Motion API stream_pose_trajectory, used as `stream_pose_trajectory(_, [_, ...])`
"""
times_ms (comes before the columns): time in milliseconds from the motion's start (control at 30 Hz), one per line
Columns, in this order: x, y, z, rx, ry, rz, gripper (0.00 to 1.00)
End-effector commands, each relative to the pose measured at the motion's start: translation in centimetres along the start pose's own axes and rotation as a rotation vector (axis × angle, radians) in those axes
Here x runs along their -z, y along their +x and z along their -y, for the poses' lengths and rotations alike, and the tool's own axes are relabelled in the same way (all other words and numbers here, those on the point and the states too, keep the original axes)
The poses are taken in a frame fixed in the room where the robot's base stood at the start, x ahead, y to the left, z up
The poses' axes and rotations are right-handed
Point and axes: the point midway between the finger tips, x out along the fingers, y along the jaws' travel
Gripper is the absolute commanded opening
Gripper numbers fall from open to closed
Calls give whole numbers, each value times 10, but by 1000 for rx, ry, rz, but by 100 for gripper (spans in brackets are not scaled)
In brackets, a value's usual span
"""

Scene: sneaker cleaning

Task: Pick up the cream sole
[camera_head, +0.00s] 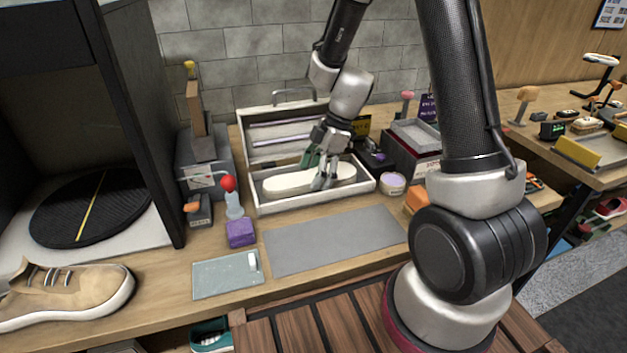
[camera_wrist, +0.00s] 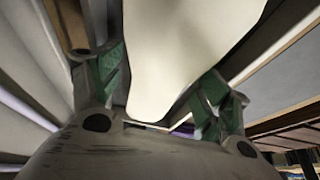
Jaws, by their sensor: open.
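The cream sole (camera_head: 288,181) lies lengthwise in the open white case (camera_head: 262,205) near the back of the bench. My gripper (camera_head: 318,170) is down at the case, over the right part of the sole. In the wrist view the sole (camera_wrist: 185,50) fills the middle, between the two green-padded fingers of my gripper (camera_wrist: 160,85). The fingers are open, one on each side of the sole. I cannot tell whether either finger touches it. My gripper hides part of the sole's right half in the head view.
A round tin (camera_head: 392,183) stands right of the case. A bottle with a red top (camera_head: 231,197) and a purple block (camera_head: 240,233) stand at its left front. A grey mat (camera_head: 335,240) lies clear in front. A tan sneaker (camera_head: 65,293) sits far left.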

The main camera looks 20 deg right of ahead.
Motion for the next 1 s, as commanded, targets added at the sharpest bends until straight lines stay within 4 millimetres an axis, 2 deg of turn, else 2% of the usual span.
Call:
stream_pose_trajectory(167, [0, 0, 0, -1, 0, 0, 78])
stream_pose_trajectory(300, [0, 0, 0, -1, 1, 0, 52])
stream_pose_trajectory(367, [0, 0, 0, -1, 1, 0, 41])
stream_pose_trajectory(400, [0, 0, 0, 0, 1, 0, 39])
stream_pose_trajectory(633, [0, -1, 0, -1, 1, 0, 38])
stream_pose_trajectory(733, [4, -9, -1, -4, 0, -1, 38])
stream_pose_trajectory(1000, [25, -60, -2, -6, -1, -1, 38])
